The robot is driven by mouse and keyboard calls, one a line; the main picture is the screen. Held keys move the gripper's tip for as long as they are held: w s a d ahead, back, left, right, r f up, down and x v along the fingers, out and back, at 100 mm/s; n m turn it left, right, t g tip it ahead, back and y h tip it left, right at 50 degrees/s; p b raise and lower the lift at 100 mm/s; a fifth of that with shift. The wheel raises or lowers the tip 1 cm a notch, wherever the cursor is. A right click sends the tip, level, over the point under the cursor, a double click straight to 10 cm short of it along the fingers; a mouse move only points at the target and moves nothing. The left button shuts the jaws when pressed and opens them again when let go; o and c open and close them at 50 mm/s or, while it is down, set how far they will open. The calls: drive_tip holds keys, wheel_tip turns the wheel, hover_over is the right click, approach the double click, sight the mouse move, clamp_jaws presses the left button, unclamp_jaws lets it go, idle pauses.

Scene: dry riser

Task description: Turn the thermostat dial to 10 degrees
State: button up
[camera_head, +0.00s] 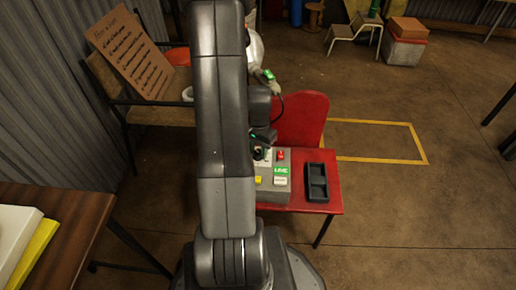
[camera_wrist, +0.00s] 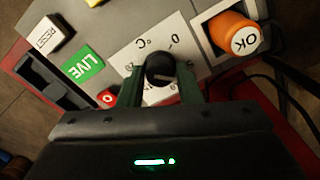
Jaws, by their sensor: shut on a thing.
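The thermostat dial (camera_wrist: 160,70) is a round black knob on a white scale plate (camera_wrist: 130,56) marked "°C" and "0". My gripper (camera_wrist: 163,82) has its fingers on either side of the dial and is shut on it. The dial's lower side and part of the scale are hidden by the fingers and the gripper body, so I cannot read the setting.
By the dial are an orange "OK" knob (camera_wrist: 236,36), a green "LIVE" label (camera_wrist: 83,65), a white "RESET" button (camera_wrist: 48,36) and a red button (camera_wrist: 107,97). A black tray (camera_head: 317,182) lies right of the box. A red chair back (camera_head: 302,118) stands behind.

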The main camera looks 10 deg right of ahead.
sight(258, 152)
drive_tip(key=m, duration=0.4)
drive_tip(key=shift+m, duration=0.3)
drive_tip(key=shift+m+p, duration=0.4)
drive_tip(key=shift+m, duration=1.9)
drive_tip(key=o, duration=1)
drive_tip(key=shift+c, duration=0.2)
wheel_tip(258, 152, up, 14)
drive_tip(key=p, duration=0.4)
drive_tip(key=shift+f, duration=0.25)
